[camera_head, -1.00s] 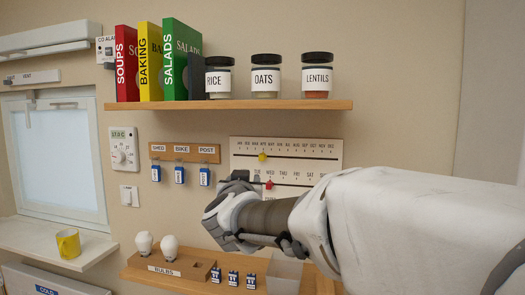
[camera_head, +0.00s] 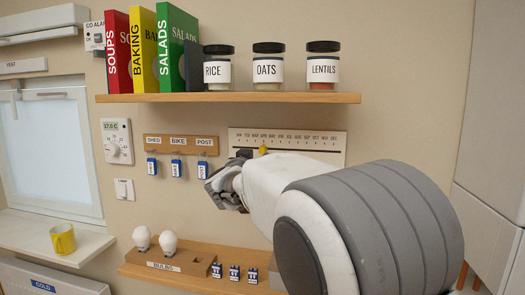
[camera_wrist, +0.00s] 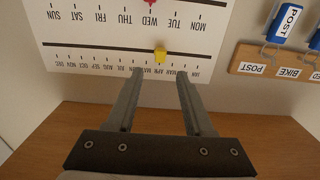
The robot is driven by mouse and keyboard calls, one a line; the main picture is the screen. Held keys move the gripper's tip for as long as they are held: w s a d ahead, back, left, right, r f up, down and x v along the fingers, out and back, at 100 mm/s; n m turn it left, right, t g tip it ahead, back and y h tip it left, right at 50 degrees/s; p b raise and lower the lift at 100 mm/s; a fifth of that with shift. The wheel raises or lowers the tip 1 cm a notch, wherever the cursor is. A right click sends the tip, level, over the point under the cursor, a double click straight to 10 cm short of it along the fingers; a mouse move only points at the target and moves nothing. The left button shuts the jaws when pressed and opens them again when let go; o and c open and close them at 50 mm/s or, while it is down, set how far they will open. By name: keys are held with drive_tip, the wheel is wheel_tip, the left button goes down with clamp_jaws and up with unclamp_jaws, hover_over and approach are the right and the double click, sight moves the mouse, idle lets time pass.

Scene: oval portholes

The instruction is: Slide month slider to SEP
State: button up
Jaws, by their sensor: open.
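The month slider is a yellow knob (camera_head: 263,149) on the upper track of a white wall board (camera_head: 335,144), at about APR. The wrist view shows the board upside down. There, the yellow knob (camera_wrist: 160,56) sits in the gap between my finger ends, slightly beyond the tips, not gripped. SEP lies to the left of it in that view. My gripper (camera_wrist: 160,73) is open and empty. In the head view my arm covers the lower board and most of the gripper.
A red day slider (camera_wrist: 150,4) is near WED. Key tags on a wooden rack (camera_head: 181,144) hang beside the board. A shelf (camera_head: 225,97) with books and jars is above; a lower shelf (camera_head: 135,269) holds bulbs.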

sight(262, 150)
drive_tip(key=w, duration=0.3)
drive_tip(key=w+d+p, duration=0.1)
drive_tip(key=w, duration=0.3)
drive_tip(key=shift+w+d, duration=0.2)
clamp_jaws()
idle(1.2)
